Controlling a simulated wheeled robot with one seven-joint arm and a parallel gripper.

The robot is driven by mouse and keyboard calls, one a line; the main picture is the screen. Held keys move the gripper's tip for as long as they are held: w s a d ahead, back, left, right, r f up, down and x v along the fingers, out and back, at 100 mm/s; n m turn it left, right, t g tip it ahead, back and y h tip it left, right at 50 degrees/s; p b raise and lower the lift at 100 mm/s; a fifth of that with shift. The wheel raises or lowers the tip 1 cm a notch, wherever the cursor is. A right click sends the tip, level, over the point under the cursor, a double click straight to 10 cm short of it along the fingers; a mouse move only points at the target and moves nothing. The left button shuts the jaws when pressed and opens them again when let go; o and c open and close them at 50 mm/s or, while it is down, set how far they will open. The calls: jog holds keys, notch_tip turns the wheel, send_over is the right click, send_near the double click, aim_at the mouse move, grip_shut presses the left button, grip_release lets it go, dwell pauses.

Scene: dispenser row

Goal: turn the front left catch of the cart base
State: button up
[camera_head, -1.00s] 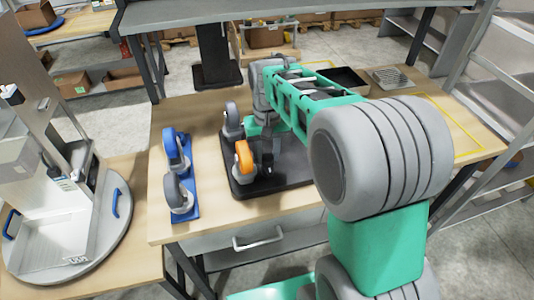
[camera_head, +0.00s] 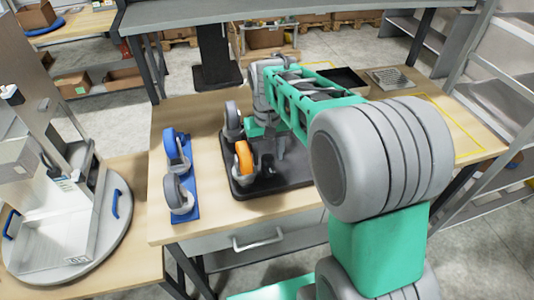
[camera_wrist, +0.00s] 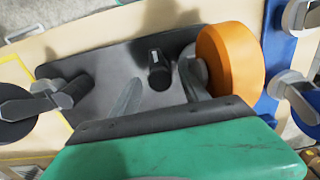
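The cart base is a dark flat plate (camera_head: 300,177) on the wooden table, also seen in the wrist view (camera_wrist: 105,65). An orange-wheeled caster (camera_head: 244,159) stands at its front left corner; it also shows in the wrist view (camera_wrist: 232,60). Beside this caster is a short black upright peg with a white mark (camera_wrist: 158,70), which looks like the front left catch; it also shows in the head view (camera_head: 267,164). My gripper (camera_wrist: 162,76) is open, with its two grey fingers apart on either side of the peg in the picture. I cannot tell whether they touch it.
A grey caster (camera_head: 232,120) stands at the plate's back left. A black tray (camera_head: 347,80) and a ribbed grey tray (camera_head: 390,78) are at the table's back. A yellow-outlined area (camera_head: 465,145) on the right looks clear.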

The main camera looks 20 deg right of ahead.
aim_at(268, 158)
notch_tip(268, 158, up, 8)
jog(key=shift+f+b, duration=0.1)
jog(key=shift+b, duration=0.4)
jog(key=s+f+t, duration=0.3)
jog(key=s+f, duration=0.2)
jog(key=s, duration=0.9)
jog(key=shift+f+t, duration=0.15)
jog(key=shift+t, duration=0.25)
